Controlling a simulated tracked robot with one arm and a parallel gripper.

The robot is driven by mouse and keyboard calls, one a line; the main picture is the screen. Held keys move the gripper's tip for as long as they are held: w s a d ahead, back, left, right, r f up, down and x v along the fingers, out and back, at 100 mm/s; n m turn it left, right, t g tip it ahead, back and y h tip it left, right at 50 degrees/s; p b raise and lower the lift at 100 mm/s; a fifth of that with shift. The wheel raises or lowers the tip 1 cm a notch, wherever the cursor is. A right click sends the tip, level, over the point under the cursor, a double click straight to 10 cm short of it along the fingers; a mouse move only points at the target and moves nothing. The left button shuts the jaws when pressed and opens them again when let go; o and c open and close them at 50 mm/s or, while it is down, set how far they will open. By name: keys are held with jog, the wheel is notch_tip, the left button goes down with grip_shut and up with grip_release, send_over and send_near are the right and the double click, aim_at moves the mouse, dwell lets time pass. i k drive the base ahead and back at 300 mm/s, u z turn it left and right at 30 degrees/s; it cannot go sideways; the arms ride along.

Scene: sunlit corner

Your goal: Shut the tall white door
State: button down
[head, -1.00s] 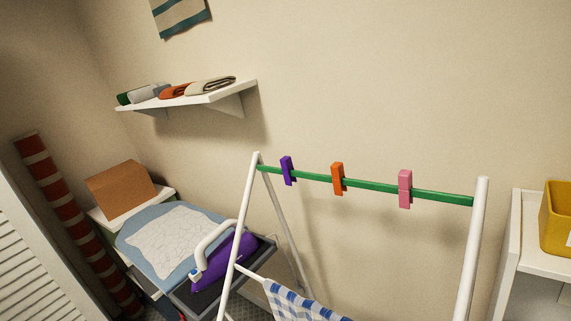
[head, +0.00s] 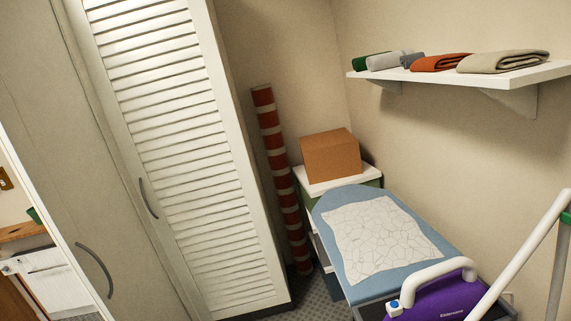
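A tall white louvered door (head: 182,130) stands at the left of the head view, tilted in the picture. It has a dark curved handle (head: 148,198) near its left edge. Left of it is a plain, greyish tall panel (head: 60,150) with a second curved handle (head: 95,270). I cannot tell which of these panels stands open or by how much. The tops of both are cut off by the frame. My gripper is not in view.
A red-and-white striped roll (head: 280,180) leans in the corner. A box (head: 330,156), an ironing board (head: 325,225) with a purple iron (head: 440,297), and a drying rack (head: 525,255) fill the right. A wall shelf (head: 450,80) holds folded cloths. Little floor (head: 312,293) shows.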

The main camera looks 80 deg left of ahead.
aim_at(56, 131)
jog(key=u, duration=0.65)
jog(key=i, duration=0.1)
jog(key=u, duration=2.85)
jog(key=i, duration=1)
jog(key=u, duration=0.2)
jog(key=k, duration=0.9)
jog(key=z, duration=0.05)
